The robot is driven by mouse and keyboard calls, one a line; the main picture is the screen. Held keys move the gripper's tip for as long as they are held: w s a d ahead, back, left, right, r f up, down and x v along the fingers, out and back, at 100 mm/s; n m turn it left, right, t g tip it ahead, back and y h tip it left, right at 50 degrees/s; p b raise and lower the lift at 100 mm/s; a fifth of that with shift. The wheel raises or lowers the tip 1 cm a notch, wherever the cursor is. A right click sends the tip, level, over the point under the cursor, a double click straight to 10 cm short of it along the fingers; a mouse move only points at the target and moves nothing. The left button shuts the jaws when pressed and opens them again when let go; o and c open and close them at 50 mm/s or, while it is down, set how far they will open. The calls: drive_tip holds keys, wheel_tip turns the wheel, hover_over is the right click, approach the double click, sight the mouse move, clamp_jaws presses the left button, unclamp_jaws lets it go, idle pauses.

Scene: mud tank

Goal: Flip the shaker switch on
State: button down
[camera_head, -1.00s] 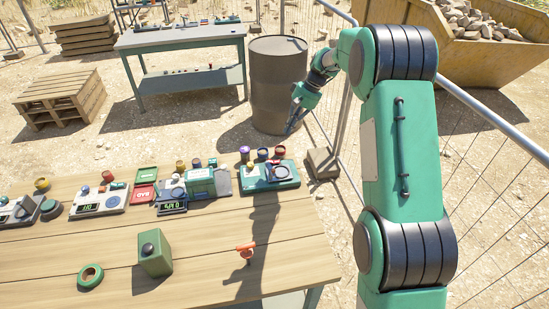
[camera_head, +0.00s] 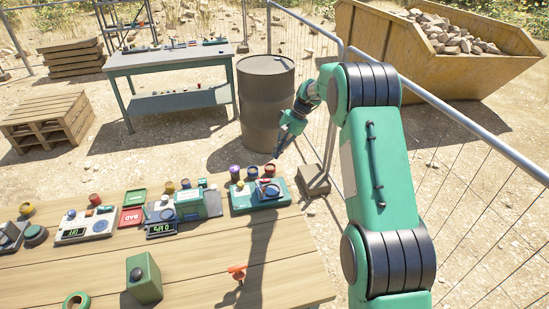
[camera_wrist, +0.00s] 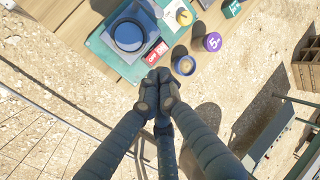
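A teal device with a round dark blue top, which looks like the shaker (camera_head: 243,207), sits at the right end of the wooden bench's back edge. In the wrist view the same device (camera_wrist: 101,46) is at the top, with a small red and dark part (camera_wrist: 157,52) at its near edge. I cannot tell whether that part is the switch or how it is set. My gripper (camera_head: 278,155) hangs beyond the bench edge, apart from the device. In the wrist view its fingertips (camera_wrist: 160,92) are together just below the device, with nothing seen between them.
Several small coloured jars stand close by, including a purple-lidded one (camera_wrist: 212,42). A green-boxed instrument (camera_head: 197,205) is left of the device. A dark drum (camera_head: 265,105) and wire fence (camera_head: 470,200) stand beyond the bench. The bench front (camera_head: 195,270) has free room.

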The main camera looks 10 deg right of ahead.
sight(262, 180)
drive_tip(key=b+x, duration=0.2)
drive_tip(key=x, duration=1.1)
